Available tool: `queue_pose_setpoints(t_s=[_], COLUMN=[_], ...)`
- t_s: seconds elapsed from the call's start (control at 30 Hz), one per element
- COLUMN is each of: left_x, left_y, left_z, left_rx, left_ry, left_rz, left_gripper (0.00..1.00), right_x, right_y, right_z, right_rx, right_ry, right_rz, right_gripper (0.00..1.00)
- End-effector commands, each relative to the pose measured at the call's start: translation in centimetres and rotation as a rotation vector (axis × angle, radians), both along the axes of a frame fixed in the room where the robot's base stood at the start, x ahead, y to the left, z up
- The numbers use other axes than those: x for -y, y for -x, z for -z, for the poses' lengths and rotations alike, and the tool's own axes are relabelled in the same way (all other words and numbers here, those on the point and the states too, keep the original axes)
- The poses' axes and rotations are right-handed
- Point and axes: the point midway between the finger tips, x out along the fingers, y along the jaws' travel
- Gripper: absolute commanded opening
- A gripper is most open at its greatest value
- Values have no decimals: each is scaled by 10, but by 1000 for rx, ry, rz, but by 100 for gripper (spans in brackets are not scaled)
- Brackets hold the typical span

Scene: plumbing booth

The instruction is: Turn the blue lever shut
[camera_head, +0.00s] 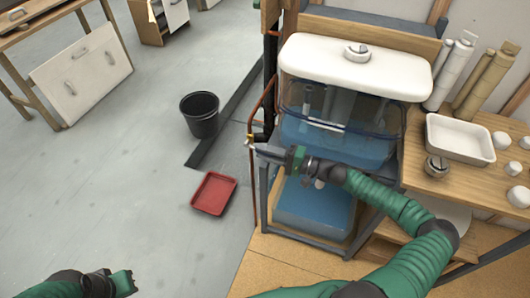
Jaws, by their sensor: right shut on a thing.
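My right gripper (256,147) reaches in from the right, with its fingertips at a small brass valve (250,138) on the copper pipe (262,100) left of the tank stand. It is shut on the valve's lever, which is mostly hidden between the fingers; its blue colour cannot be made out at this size. My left gripper (123,282) is low at the bottom left, over the floor and far from the valve. Whether its jaws are open cannot be told.
A clear tank with a white lid (355,67) stands on a grey frame (263,205) just right of the valve. A black bucket (201,116) and a red tray (214,193) are on the floor. A wooden counter (417,178) with a white basin (460,138) is at right.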

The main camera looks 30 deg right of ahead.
Motion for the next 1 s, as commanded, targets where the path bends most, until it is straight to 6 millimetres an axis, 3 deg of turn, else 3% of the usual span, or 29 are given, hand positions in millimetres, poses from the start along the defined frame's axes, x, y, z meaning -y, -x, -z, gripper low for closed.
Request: queue_pose_setpoints(t_s=[0.07, 0.1, 0.27, 0.67, 1.0], left_x=[0, 0, 0, 0, 0], left_y=[0, 0, 0, 0, 0], left_z=[1, 1, 1, -3, -15], left_rx=[0, 0, 0, 0, 0], left_ry=[0, 0, 0, 0, 0], left_rz=[0, 0, 0, 0, 0], left_gripper=[0, 0, 0, 0, 0], right_x=[-3, -3, -3, 8, 62], right_y=[2, 2, 1, 10, 72], right_z=[5, 5, 4, 1, 4], right_rx=[-6, -6, -5, -4, -6], right_ry=[2, 2, 2, 2, 1], right_rz=[-7, -8, -6, 0, 1], right_gripper=[0, 24, 44, 44, 44])
